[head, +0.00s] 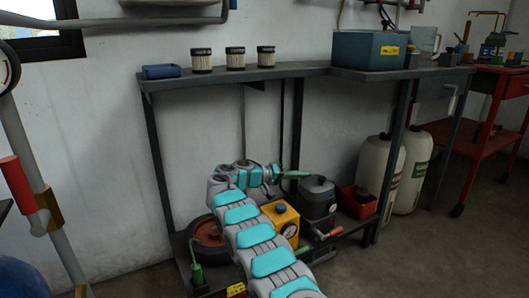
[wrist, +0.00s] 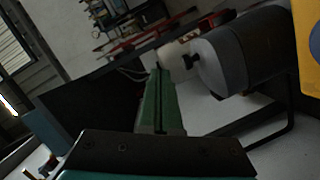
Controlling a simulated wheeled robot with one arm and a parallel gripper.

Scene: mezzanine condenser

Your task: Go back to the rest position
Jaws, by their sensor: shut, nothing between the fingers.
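My gripper (head: 303,174) is at the end of my arm in the head view, below the top of the dark metal bench (head: 290,72) and above its lower shelf. It points to the right, beside the top of a dark grey canister (head: 318,203). In the wrist view the two green fingers (wrist: 159,90) lie together with nothing between them. My arm hides part of the lower shelf.
A yellow box (head: 283,219), a red bin (head: 356,202) and a brown-red wheel (head: 207,232) sit low around my arm. Bench legs stand close by. Three filter cartridges (head: 235,57), a blue tray (head: 162,71) and a teal box (head: 368,50) are on top. White jugs (head: 378,170) stand right.

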